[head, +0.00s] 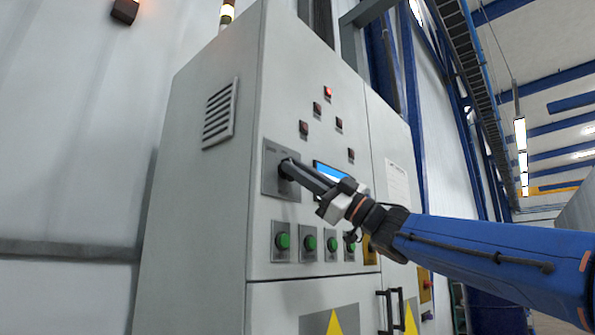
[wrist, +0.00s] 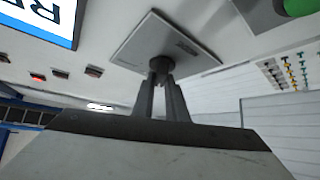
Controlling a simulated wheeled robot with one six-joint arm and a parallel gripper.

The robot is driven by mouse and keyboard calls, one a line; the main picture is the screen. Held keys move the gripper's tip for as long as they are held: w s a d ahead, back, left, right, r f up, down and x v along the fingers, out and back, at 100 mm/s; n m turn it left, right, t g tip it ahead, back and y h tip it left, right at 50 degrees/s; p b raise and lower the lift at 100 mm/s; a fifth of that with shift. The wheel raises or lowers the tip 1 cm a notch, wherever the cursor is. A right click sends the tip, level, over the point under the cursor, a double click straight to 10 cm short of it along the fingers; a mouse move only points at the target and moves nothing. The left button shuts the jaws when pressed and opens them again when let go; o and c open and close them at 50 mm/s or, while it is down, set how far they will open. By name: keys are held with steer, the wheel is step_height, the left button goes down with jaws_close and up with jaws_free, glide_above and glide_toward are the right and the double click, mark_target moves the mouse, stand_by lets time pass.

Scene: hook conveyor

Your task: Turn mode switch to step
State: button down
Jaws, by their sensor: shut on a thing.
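The mode switch is a black knob (wrist: 160,65) on a square grey plate (head: 270,180) on the front of the light grey control cabinet (head: 205,220). My gripper (head: 287,169) reaches in from the right, and its fingertips are at the knob. In the wrist view the two fingers (wrist: 162,82) close around the knob from both sides. The knob is mostly hidden by the fingers in the head view. The small lettering on the plate is too small to read, so I cannot tell which position the knob points to.
A row of green buttons (head: 283,241) sits below the switch plate. A blue-lit screen (head: 330,172) is right of it, partly behind my gripper. Several red indicator lamps (head: 327,92) are above. A vent (head: 220,115) is on the cabinet's left side. Black door handles (head: 385,308) are lower right.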

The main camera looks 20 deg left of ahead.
steer(key=shift+n+g+h, duration=0.9)
steer(key=shift+n+g, duration=0.5)
steer(key=shift+n, duration=0.9)
steer(key=c, duration=1.8)
jaws_free()
steer(key=shift+o, duration=0.2)
steer(key=shift+r, duration=0.1)
steer(key=shift+d, duration=0.1)
steer(key=v, duration=1.7)
steer(key=shift+w, duration=0.25)
steer(key=shift+d, duration=0.2)
